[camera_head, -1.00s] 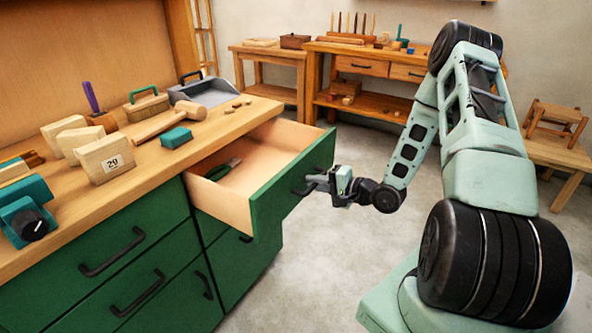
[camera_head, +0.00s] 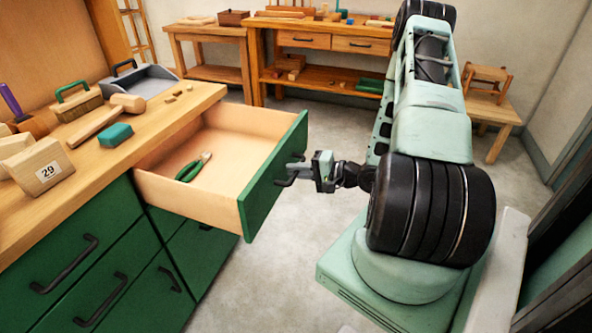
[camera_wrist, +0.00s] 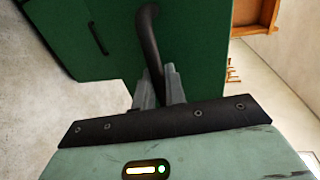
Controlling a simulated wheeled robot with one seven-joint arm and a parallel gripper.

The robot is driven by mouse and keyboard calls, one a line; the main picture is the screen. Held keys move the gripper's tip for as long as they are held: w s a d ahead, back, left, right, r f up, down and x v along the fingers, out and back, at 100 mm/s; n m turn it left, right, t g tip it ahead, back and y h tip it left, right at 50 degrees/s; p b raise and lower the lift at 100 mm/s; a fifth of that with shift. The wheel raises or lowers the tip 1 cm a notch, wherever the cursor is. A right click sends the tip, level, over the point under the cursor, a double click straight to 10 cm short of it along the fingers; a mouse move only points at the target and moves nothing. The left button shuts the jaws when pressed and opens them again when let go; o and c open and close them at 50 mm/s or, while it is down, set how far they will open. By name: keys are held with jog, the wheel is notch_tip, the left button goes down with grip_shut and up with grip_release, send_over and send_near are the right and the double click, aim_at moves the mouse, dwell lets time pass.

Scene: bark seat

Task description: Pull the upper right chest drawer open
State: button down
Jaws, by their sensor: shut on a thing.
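The upper right chest drawer (camera_head: 252,210) is pulled well out of the green chest in the head view. Its wooden inside shows, with green-handled pliers (camera_head: 194,167) lying on the drawer floor. My gripper (camera_head: 300,172) is at the drawer's front, shut on its dark bar handle (camera_head: 284,182). In the wrist view my two grey fingers (camera_wrist: 160,88) stand on either side of the dark handle (camera_wrist: 150,42), against the green drawer front (camera_wrist: 190,45).
The chest top (camera_head: 160,130) holds a mallet (camera_head: 105,120), a teal block (camera_head: 115,134), a dustpan (camera_head: 140,80), a brush and a block marked 29 (camera_head: 40,167). Grey floor (camera_head: 270,275) is clear around the drawer.

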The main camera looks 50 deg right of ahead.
jog(key=c, duration=1.5)
grip_release()
jog(key=v, duration=1.7)
jog(key=shift+s, duration=0.2)
